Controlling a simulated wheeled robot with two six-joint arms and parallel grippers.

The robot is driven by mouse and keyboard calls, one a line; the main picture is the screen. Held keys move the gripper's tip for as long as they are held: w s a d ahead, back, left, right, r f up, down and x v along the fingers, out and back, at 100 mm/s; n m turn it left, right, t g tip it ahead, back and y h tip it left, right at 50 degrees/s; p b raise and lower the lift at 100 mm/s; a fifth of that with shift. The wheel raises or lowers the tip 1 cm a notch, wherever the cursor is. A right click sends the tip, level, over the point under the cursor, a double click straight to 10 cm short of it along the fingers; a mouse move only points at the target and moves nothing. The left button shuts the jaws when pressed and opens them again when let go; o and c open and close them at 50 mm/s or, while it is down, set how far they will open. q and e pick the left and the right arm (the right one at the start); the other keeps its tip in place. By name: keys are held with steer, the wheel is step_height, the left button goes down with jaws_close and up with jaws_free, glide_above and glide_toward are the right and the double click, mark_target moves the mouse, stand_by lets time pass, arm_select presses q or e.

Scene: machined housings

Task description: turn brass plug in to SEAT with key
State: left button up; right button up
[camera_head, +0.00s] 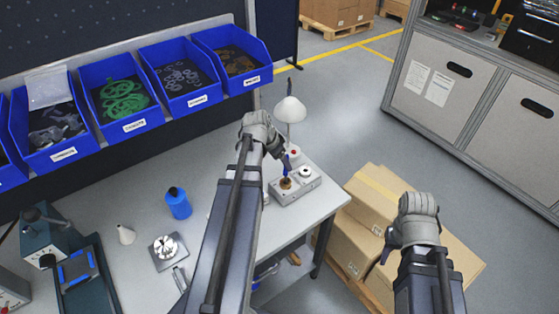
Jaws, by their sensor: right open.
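A grey machined housing (296,189) sits on the bench near its right end. The brass plug (286,184) is on its left part, with a blue key (286,169) standing upright over it. My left gripper (285,157) is right at the top of the key. Its fingers are small and dark here, and I cannot tell whether they close on the key. My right gripper (377,264) is open and empty, off the bench's right side in front of the cardboard boxes. Any SEAT mark is too small to read.
A white lamp (290,110) stands behind the housing. A blue bottle (178,203), a white cone (125,234) and a round fixture (166,250) stand left of my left arm. Blue bins (177,75) line the back. Cardboard boxes (366,215) stand right of the bench.

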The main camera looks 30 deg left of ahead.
arm_select(q)
steer(key=b+x, duration=0.9)
steer(key=x, duration=0.1)
steer(key=shift+f, duration=0.25)
steer(key=shift+r, duration=0.1)
steer(key=shift+c, duration=0.3)
jaws_close()
steer(key=shift+m+h, duration=0.5)
steer(key=shift+m, duration=1)
